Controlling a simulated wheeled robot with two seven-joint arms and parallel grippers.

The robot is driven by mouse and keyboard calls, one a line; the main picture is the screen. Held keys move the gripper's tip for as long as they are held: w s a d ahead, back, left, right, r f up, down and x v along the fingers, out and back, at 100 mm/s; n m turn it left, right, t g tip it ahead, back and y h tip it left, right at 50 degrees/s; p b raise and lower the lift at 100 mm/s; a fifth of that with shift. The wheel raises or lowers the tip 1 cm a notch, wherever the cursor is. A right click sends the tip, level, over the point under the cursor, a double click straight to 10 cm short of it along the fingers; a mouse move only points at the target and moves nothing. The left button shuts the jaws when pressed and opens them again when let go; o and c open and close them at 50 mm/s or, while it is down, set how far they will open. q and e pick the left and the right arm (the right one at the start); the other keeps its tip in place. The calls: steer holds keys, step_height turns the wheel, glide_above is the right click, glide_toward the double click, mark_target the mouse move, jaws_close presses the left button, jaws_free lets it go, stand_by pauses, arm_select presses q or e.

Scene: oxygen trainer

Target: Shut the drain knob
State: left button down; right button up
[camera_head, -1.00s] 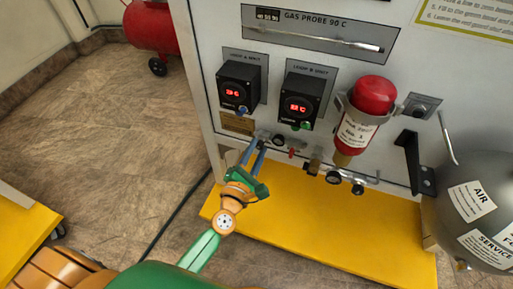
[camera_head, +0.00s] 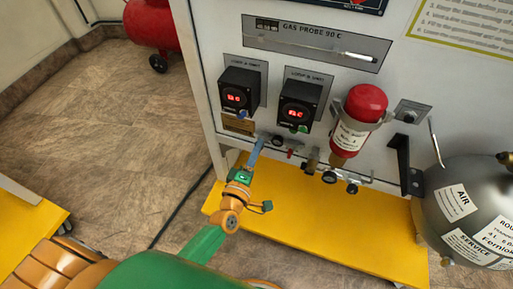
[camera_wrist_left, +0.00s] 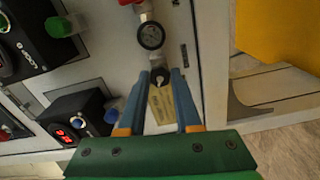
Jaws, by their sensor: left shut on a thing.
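The drain knob, a small dark round knob (camera_wrist_left: 160,76), sits low on the panel in the left wrist view, beside a brass-coloured plate (camera_wrist_left: 163,106). My left gripper (camera_wrist_left: 159,73) has its two blue fingers on either side of the knob and is shut on it. In the head view my left gripper (camera_head: 258,143) reaches the lower left of the panel, just left of a small round gauge (camera_head: 277,140). There its fingers hide the knob. The knob's turned angle cannot be made out. My right gripper is not in view.
Two black controllers (camera_head: 238,92) with red digits are above the gripper. A red-capped bottle (camera_head: 360,112), small valves (camera_head: 311,163) and a grey air tank (camera_head: 475,205) are to the right. A yellow base (camera_head: 330,230) lies below. Floor to the left is open.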

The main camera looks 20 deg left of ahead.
arm_select(q)
steer(key=m+p, duration=0.3)
steer(key=m, duration=1)
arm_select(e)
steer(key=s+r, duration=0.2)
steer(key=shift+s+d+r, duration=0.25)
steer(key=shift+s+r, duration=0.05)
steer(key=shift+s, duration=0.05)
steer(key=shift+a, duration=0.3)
arm_select(q)
steer(key=c, duration=0.6)
jaws_free()
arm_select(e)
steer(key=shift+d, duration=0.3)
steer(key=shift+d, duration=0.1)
